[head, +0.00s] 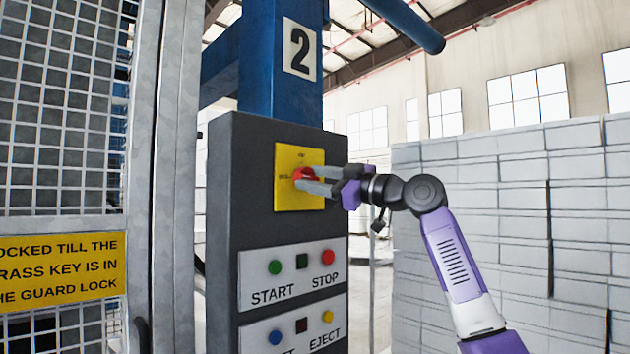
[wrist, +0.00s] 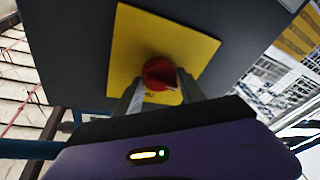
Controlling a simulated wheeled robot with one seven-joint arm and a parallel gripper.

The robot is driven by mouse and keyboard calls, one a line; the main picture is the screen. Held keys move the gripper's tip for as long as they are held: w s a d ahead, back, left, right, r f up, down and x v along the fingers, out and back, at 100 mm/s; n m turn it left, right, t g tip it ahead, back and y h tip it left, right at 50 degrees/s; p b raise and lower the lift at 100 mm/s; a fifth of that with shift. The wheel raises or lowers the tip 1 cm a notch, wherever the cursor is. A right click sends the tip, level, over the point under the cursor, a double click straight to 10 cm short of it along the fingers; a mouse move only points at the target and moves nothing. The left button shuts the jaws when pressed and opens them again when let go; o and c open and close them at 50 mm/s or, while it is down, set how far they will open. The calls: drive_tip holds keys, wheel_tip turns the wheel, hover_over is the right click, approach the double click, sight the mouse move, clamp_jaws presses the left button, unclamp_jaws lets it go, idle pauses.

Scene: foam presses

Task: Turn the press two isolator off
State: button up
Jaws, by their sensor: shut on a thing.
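The press two isolator is a red rotary knob (head: 303,174) on a yellow square plate (head: 287,196), high on the dark grey control post (head: 233,180). The knob also shows in the wrist view (wrist: 159,74), in front of its yellow plate (wrist: 187,40). My gripper (head: 312,180) reaches in from the right, and its two fingers are closed on the knob's sides. The fingers also show in the wrist view (wrist: 158,92). They hide part of the knob, and the plate's small lettering is too small to read.
Below the isolator are a START/STOP panel (head: 290,282) and a lower panel marked EJECT (head: 297,330). A number 2 sign (head: 299,48) is on the blue column above. A mesh guard (head: 60,120) with a yellow notice (head: 62,271) stands left. Stacked grey blocks (head: 500,210) fill the right.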

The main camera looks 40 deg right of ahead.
drive_tip(key=shift+f+n+g, duration=0.1)
drive_tip(key=shift+n+g, duration=0.2)
drive_tip(key=shift+n, duration=0.4)
drive_tip(key=o, duration=1.4)
drive_tip(key=shift+c, duration=0.2)
drive_tip(key=b+v, duration=0.2)
drive_tip(key=v, duration=0.5)
drive_tip(key=shift+s, duration=0.35)
drive_tip(key=shift+d+f, duration=0.1)
drive_tip(key=shift+d, duration=0.05)
